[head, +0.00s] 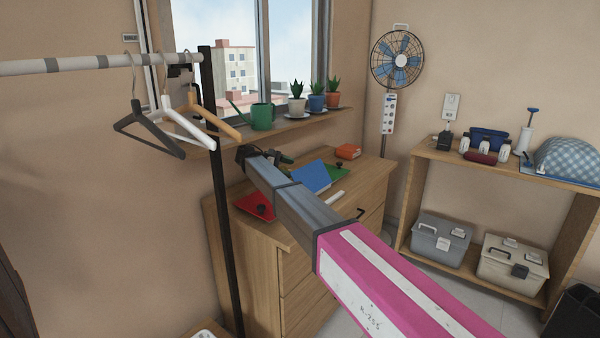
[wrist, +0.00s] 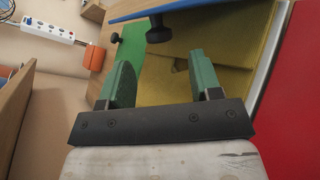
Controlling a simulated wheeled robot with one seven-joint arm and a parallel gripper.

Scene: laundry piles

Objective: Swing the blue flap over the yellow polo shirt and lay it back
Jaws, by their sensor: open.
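The blue flap (head: 311,177) stands tilted up over the dresser top in the head view. In the wrist view the blue flap (wrist: 185,7) is a band along the top edge, with a dark knob (wrist: 157,30) just below it. The yellow polo shirt (wrist: 175,82) lies flat beneath my fingers in the wrist view; I cannot make it out in the head view. My gripper (wrist: 163,62) is open, with nothing between its green fingers. The knob is ahead of the fingertips, apart from them. In the head view my gripper (head: 272,157) is partly hidden by my arm.
A green flap (head: 337,171) and a red flap (head: 256,205) with a dark knob lie on the dresser (head: 362,180). An orange box (head: 348,151) sits at the back. A clothes rail (head: 226,230) with hangers stands at left. Potted plants line the windowsill (head: 290,119).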

